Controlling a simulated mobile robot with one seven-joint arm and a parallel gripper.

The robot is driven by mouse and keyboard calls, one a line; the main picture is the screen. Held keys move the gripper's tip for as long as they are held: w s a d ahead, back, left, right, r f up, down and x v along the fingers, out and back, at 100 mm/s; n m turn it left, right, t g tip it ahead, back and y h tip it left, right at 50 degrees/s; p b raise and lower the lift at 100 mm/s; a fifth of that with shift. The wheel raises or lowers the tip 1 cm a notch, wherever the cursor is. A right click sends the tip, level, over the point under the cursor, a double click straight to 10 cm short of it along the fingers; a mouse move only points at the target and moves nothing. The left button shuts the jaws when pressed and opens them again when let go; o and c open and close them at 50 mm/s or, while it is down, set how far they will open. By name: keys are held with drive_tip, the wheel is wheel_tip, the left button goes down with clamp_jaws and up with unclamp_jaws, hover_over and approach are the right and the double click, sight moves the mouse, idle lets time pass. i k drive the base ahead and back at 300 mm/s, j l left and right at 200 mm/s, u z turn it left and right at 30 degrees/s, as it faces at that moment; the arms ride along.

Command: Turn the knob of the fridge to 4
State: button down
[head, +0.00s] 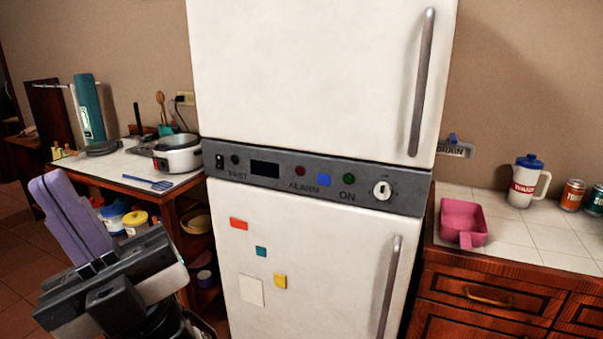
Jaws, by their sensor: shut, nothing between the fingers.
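The white fridge (315,235) stands in the middle of the head view, with a dark grey control panel (225,161) between its upper and lower doors. The round white knob (382,190) is at the panel's right end, with a dark slot-like mark on its face. Its numbers are too small to read. My gripper (52,203) is at the lower left, with purple fingers pointing up and left. It is shut and empty, well apart from the fridge and the knob.
Vertical handles are on the upper door (422,85) and lower door (390,288). A left table (125,185) holds a rice cooker (178,156) and a blue spatula (148,182). A right counter (530,240) holds a pink scoop (463,222), a jug (525,184) and cans (572,195).

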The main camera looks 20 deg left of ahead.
sight(383, 190)
drive_tip(key=l+u, duration=0.7)
drive_tip(key=l, duration=0.15)
